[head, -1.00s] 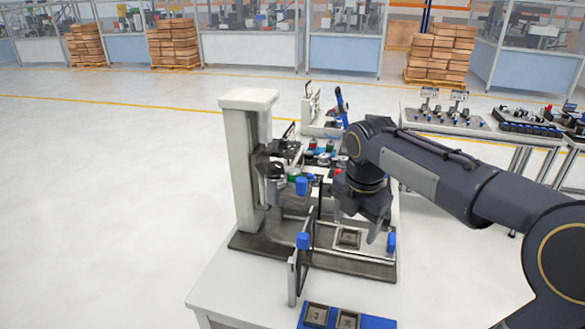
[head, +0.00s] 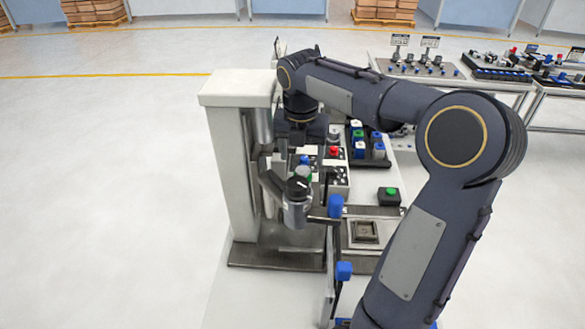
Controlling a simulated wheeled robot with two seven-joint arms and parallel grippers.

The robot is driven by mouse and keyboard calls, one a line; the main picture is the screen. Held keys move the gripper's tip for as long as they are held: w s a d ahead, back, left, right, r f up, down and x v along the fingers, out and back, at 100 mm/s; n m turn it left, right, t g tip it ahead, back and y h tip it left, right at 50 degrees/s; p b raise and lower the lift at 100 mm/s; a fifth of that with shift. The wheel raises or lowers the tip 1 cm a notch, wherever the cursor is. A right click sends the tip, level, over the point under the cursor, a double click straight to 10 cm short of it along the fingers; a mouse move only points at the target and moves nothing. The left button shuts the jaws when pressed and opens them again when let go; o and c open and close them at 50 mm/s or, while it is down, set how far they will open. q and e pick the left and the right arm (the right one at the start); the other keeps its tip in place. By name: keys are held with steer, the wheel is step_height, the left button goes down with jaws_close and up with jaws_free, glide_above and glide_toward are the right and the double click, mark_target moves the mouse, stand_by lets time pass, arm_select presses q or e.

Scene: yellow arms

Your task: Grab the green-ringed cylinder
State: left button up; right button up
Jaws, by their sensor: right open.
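My right gripper (head: 300,146) hangs down from its dark arm, behind the front parts of the press and near the back of the bench. Its fingers are partly hidden, and I see nothing held in it. A bit of green (head: 303,174) shows behind the press's grey cylinder. I cannot tell which of these is the green-ringed cylinder. My left gripper is out of view.
The pale press column (head: 233,170) stands left of the gripper, with a grey cylinder (head: 295,208) in front. A control box with a red button (head: 334,152) and a green-button box (head: 389,195) are close by. Another table (head: 440,80) stands at the back right.

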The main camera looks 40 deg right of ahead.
mark_target(303, 170)
steer(key=f, duration=0.2)
steer(key=f+p, duration=0.1)
steer(key=f, duration=0.2)
steer(key=shift+w+d+f+p, duration=0.25)
steer(key=shift+d+f+p, duration=0.05)
steer(key=shift+d, duration=0.05)
steer(key=shift+f, duration=0.4)
steer(key=shift+c, duration=0.2)
steer(key=shift+r, duration=0.1)
steer(key=c, duration=1.1)
